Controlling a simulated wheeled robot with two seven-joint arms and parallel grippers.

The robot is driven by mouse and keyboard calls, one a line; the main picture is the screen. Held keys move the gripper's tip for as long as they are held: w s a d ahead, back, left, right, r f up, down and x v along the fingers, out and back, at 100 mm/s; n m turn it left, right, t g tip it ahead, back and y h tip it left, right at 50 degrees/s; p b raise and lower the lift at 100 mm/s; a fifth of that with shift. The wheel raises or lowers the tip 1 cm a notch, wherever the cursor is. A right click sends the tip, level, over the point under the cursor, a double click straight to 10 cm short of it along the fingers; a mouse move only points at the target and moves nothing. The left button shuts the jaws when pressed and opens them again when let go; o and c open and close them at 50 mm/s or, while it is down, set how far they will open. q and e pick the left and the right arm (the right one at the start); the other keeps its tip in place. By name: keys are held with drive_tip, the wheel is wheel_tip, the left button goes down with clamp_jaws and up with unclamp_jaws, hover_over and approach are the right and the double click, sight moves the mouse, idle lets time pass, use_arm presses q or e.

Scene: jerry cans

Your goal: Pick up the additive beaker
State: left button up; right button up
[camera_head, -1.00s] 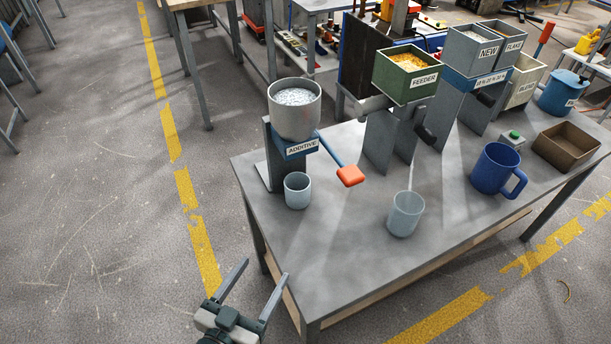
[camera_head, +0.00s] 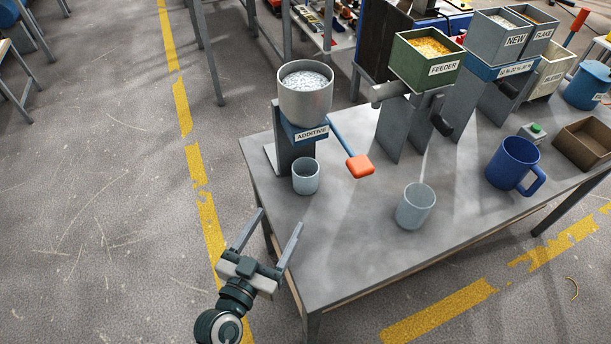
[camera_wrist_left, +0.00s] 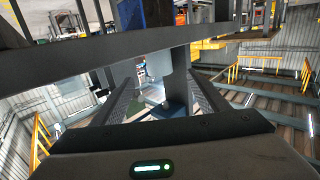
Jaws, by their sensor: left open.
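The additive beaker (camera_head: 306,177) is a small pale grey-blue cup. It stands upright on the table (camera_head: 345,258), below the additive dispenser (camera_head: 306,100), a grey round hopper over a blue labelled bracket with an orange-ended lever (camera_head: 360,166). My left gripper (camera_head: 280,218) is open and empty, in front of the table's left edge, with its fingers pointing toward the beaker but apart from it. The left wrist view shows both fingers spread (camera_wrist_left: 160,88); I cannot make out the beaker there for certain. My right gripper is not in view.
A blue mug (camera_head: 513,162) and a brown open box (camera_head: 585,143) are farther right. The table top between the two cups is clear, apart from the lever above it.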

sight(300, 189)
use_arm(q)
drive_tip(key=x, duration=0.8)
drive_tip(key=shift+w+d+p, duration=0.1)
drive_tip(key=shift+w+p, duration=0.05)
drive_tip(key=shift+p, duration=0.25)
drive_tip(key=shift+w+d, duration=0.1)
drive_tip(key=shift+w, duration=0.1)
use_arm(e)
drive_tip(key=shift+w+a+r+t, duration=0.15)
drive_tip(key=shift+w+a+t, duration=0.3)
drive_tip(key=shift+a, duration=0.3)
use_arm(q)
drive_tip(key=shift+w+f, duration=0.1)
drive_tip(key=shift+f+x, duration=0.2)
drive_tip(key=shift+x, duration=1.05)
drive_tip(key=shift+f+x, duration=0.2)
drive_tip(key=shift+x, duration=1.05)
drive_tip(key=shift+d, duration=0.15)
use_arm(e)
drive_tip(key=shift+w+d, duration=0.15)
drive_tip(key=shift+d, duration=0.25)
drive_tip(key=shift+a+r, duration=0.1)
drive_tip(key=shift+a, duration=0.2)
